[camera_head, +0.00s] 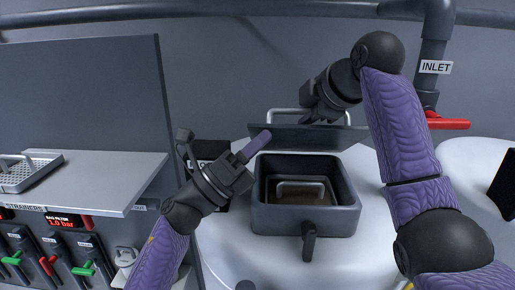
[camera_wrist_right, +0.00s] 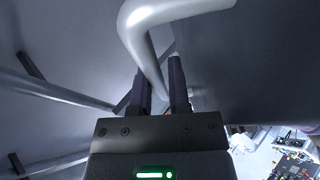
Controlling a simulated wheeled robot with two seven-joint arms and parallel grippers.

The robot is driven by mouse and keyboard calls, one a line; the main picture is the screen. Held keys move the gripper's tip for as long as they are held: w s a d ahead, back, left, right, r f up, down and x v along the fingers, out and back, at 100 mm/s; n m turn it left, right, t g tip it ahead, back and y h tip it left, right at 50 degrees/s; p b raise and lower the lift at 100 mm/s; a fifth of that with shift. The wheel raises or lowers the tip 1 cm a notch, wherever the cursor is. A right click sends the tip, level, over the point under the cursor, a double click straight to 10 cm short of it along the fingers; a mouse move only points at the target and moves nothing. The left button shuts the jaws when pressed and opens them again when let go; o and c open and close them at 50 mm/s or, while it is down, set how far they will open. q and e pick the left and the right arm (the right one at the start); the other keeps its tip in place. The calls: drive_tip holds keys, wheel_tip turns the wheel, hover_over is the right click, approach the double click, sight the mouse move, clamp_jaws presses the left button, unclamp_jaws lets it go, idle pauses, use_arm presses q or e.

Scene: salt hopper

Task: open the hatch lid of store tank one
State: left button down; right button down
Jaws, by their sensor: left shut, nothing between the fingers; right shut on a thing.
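The hatch lid (camera_head: 305,138) of the tank in front of me is a dark plate raised at the back of the square hatch opening, seen nearly edge-on. Its silver handle (camera_head: 284,113) is on the far side and also shows large in the right wrist view (camera_wrist_right: 140,38). My right gripper (camera_head: 318,121) is behind the lid, shut on this handle; in the right wrist view its fingers (camera_wrist_right: 160,75) close at the bar. My left gripper (camera_head: 264,138) is shut and empty at the lid's left part; I cannot tell if it touches.
The hatch frame (camera_head: 262,217) is open, with a silver inner handle (camera_head: 300,187) inside and a dark latch (camera_head: 309,241) hanging in front. A red-handled inlet valve (camera_head: 448,124) stands at right. A grey panel and shelf (camera_head: 95,185) with a strainer tray (camera_head: 28,172) stand at left.

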drive_tip(key=c, duration=0.6)
unclamp_jaws()
drive_tip(key=shift+s+f, duration=0.15)
drive_tip(key=shift+f, duration=0.2)
drive_tip(key=shift+c, duration=0.2)
